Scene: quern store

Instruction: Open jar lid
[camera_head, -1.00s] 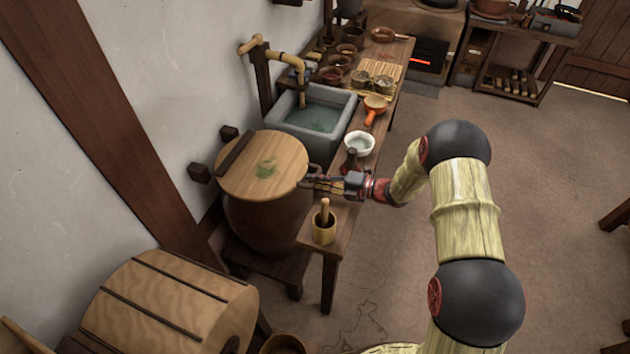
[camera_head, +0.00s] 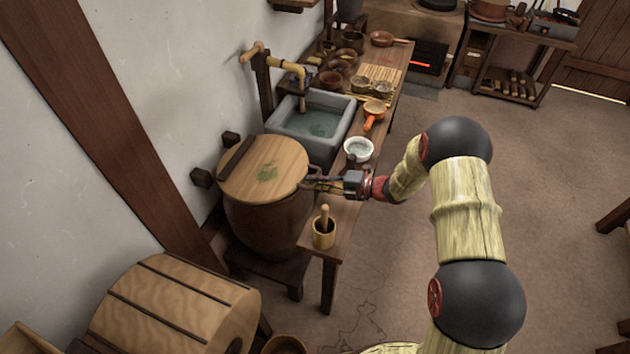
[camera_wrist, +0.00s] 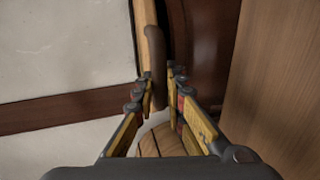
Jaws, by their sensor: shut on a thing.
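The jar (camera_head: 268,222) is a large dark brown vessel standing on a low stand, upright. Its round pale wooden lid (camera_head: 290,155) lies flat on top, with a green mark in the middle and a dark hinge bar at the wall side. A dark handle stands out from the lid's right edge; it also shows in the wrist view (camera_wrist: 155,55). My gripper (camera_head: 310,184) is at that edge, reaching in from the right. In the wrist view my gripper (camera_wrist: 161,80) has its fingers on either side of the handle and is shut on it. The jar's inside is hidden.
A narrow wooden bench (camera_head: 340,222) stands close right of the jar, bearing a mortar with pestle (camera_head: 323,232) and a white bowl (camera_head: 358,149). A stone sink (camera_head: 340,122) is behind. A wooden drum (camera_head: 175,310) lies in front. Open floor is at right.

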